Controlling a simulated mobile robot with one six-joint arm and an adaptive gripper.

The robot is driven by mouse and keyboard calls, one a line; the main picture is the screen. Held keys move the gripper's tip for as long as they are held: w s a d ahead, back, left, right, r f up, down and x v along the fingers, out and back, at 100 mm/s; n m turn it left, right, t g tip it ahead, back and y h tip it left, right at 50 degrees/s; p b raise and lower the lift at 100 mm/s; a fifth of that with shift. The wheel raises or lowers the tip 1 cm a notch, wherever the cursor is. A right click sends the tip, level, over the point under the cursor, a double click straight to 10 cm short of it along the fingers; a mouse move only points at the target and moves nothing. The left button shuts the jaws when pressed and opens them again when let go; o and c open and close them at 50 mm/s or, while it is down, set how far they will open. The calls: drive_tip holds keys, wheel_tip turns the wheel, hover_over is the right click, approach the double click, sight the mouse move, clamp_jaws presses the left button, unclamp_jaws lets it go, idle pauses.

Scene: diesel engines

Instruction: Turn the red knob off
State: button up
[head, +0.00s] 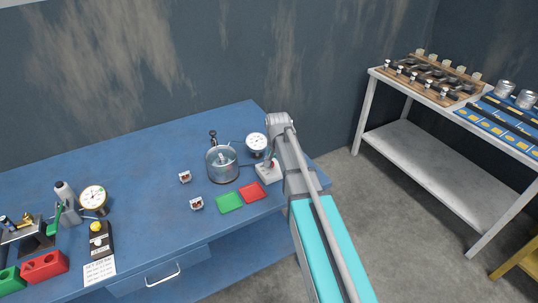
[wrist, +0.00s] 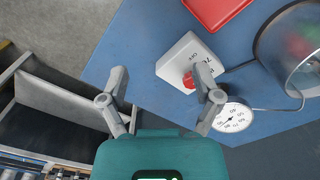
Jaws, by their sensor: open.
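The red knob (wrist: 188,81) sits on a white box (wrist: 188,58) with dark lettering on its face, near the right part of the blue bench. In the head view the knob (head: 270,162) and its white box (head: 266,176) show just left of my arm. My gripper (wrist: 162,76) is open and empty, with its fingers wide apart. I cannot tell the distance between finger and knob.
A round gauge (head: 257,143) and a glass chamber (head: 222,165) stand close by the box. A red tray (head: 252,192) and a green tray (head: 230,202) lie in front. The bench edge (wrist: 100,65) is close. A grey shelf table (head: 425,145) stands at the right.

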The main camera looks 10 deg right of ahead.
drive_tip(key=w+r+m+p, duration=0.3)
drive_tip(key=w+r+p, duration=0.1)
drive_tip(key=w, duration=0.7)
drive_tip(key=shift+w+r+m, duration=0.15)
drive_tip(key=shift+r+m, duration=0.15)
drive_tip(key=shift+r, duration=0.35)
drive_tip(key=shift+f, duration=0.2)
wheel_tip(320, 180, down, 14)
drive_tip(key=b, duration=1.3)
drive_tip(key=shift+r+b, duration=0.25)
drive_tip(key=shift+b, duration=0.15)
drive_tip(key=shift+c, duration=0.2)
drive_tip(key=c, duration=1.1)
drive_tip(key=shift+a, duration=0.2)
drive_tip(key=shift+d, duration=0.1)
